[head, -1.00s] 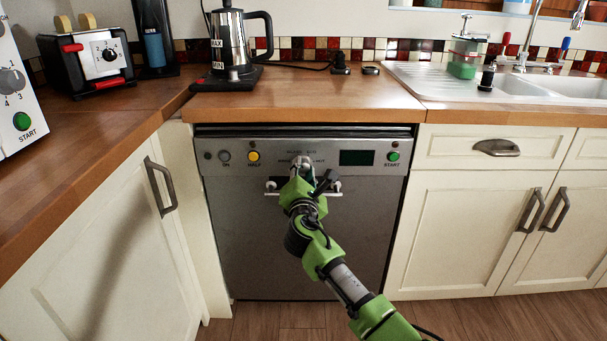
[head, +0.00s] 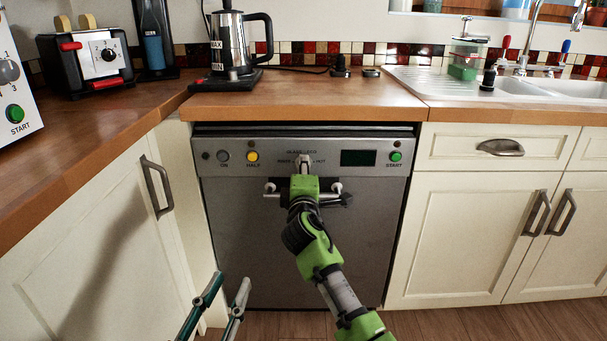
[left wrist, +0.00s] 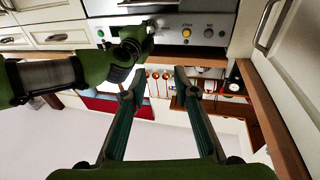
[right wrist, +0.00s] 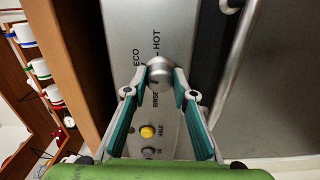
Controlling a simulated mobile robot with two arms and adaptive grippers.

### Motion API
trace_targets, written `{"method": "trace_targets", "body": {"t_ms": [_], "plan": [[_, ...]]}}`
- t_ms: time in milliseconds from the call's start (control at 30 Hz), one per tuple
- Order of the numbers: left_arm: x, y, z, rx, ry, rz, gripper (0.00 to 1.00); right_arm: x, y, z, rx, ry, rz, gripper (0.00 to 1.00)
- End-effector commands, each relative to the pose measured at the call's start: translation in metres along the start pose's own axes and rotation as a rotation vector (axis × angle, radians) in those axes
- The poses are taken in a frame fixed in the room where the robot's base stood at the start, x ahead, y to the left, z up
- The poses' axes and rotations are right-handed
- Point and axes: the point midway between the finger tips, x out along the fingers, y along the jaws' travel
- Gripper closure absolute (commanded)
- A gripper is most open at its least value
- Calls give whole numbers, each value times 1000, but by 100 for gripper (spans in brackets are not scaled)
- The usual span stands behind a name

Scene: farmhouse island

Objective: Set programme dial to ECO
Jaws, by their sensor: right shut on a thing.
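The programme dial (right wrist: 160,74) is a round grey knob on the dishwasher's steel panel (head: 225,170). The printed words ECO, HOT, RINSE and HALF show near it in the right wrist view. My right gripper (right wrist: 160,72) is shut on the dial, one fingertip on each side. In the head view, my right gripper (head: 303,170) covers most of the dial. I cannot tell which word the dial points at. My left gripper (head: 232,279) is open and empty, low in front of the dishwasher's left side; its spread fingers (left wrist: 160,75) also show in the left wrist view.
The panel also has a grey button (head: 223,155), the yellow HALF button (head: 253,156), a dark display (head: 357,158) and a green START button (head: 396,156). The wooden counter (head: 300,104) overhangs above. A cabinet door handle (head: 157,187) sticks out at left.

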Motion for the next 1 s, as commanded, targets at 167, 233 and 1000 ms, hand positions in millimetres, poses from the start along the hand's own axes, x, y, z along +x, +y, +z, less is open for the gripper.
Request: {"method": "trace_targets", "body": {"t_ms": [167, 233, 1000], "plan": [[0, 2, -17, -3, 83, 4, 72, 0, -2, 0, 65, 0, -3, 97], [0, 3, -21, -3, 103, 6, 72, 0, -2, 0, 81, -1, -2, 97], [0, 3, -27, -3, 128, 6, 72, 0, -1, 0, 100, -1, -1, 59]]}}
